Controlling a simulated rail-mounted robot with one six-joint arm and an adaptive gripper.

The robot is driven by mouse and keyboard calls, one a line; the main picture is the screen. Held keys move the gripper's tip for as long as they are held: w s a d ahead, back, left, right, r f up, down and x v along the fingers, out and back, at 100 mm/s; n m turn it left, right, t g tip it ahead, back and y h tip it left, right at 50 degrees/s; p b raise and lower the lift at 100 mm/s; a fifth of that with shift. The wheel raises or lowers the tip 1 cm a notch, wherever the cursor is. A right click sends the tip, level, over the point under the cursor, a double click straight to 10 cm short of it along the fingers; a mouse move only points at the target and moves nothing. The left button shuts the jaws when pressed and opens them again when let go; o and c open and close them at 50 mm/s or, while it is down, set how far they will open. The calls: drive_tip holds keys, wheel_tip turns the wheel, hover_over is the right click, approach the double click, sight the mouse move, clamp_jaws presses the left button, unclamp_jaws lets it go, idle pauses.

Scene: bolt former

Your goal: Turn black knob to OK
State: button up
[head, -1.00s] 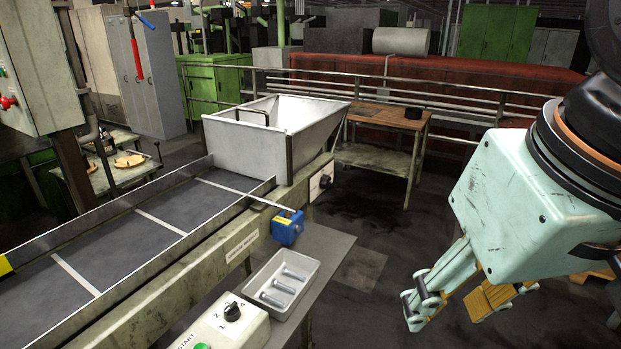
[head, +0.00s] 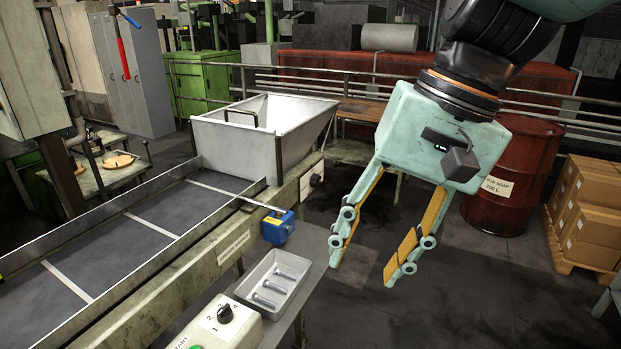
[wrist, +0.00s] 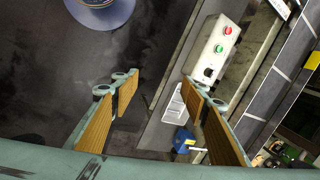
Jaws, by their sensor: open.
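One black knob (head: 225,313) is on a pale control box (head: 205,330) at the bottom, with numbers around it and a green button beside it. The same knob also shows in the wrist view (wrist: 208,72). A second black knob (head: 316,180) is on a white plate on the side of the conveyor frame, below the hopper. No OK mark is readable at either knob. My gripper (head: 366,268) is open and empty, fingers pointing down, to the right of both knobs and apart from them. Its spread fingers also show in the wrist view (wrist: 160,83).
A white tray (head: 283,304) with several bolts lies between the control box and a blue box (head: 278,227). The conveyor (head: 130,240) and grey hopper (head: 262,137) are at left. A red drum (head: 512,175) and cartons (head: 590,215) stand at right. Floor below my gripper is clear.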

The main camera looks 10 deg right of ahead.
drive_tip(key=w+f+m+y+p, duration=0.1)
drive_tip(key=w+f+m+y, duration=0.15)
drive_tip(key=w, duration=0.85)
drive_tip(key=w+a+f+m+y+p, duration=0.15)
drive_tip(key=w+m+y, duration=0.25)
drive_tip(key=w, duration=0.7)
drive_tip(key=w+f+m+y+p, duration=0.1)
drive_tip(key=w+m+y, duration=0.25)
drive_tip(key=w, duration=0.85)
drive_tip(key=m+t+y+p, duration=0.1)
drive_tip(key=m+t+p, duration=0.2)
drive_tip(key=m+t, duration=0.75)
approach(319, 181)
drive_tip(key=shift+m+g, duration=0.35)
drive_tip(key=shift+m, duration=0.1)
drive_tip(key=v, duration=0.5)
drive_tip(key=shift+d+r, duration=0.2)
drive_tip(key=shift+w, duration=0.1)
drive_tip(key=shift+b+x, duration=0.5)
drive_tip(key=shift+x, duration=6.4)
drive_tip(key=shift+a+r, duration=0.1)
drive_tip(key=c, duration=0.8)
